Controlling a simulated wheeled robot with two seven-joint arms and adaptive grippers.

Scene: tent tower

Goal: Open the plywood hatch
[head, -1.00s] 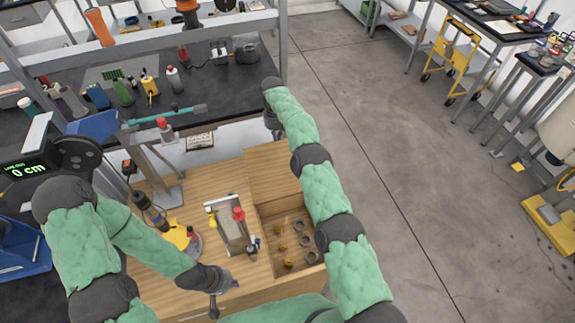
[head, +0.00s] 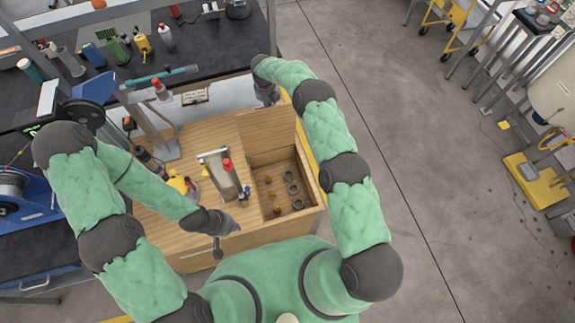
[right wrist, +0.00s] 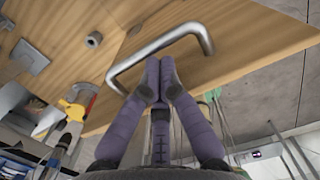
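The plywood hatch (head: 268,132) is raised at the back of a compartment in the wooden bench, and the compartment (head: 262,209) is uncovered. In the right wrist view a silver bar handle (right wrist: 158,45) is fixed to a plywood panel. My right gripper (right wrist: 160,68) has its purple fingertips together at the handle; I cannot tell whether they clasp the bar. In the head view my right gripper (head: 267,97) is at the far edge of the hatch, partly hidden by its arm. My left gripper (head: 228,229) hovers over the bench's front edge; its fingers are too small to read.
Brass pieces (head: 276,209) and dark rings (head: 292,189) lie in the compartment. A clamp-like metal fixture (head: 222,172) with a red knob stands left of it. A black worktable (head: 195,60) with bottles lies behind. The floor (head: 400,130) at right is mostly clear.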

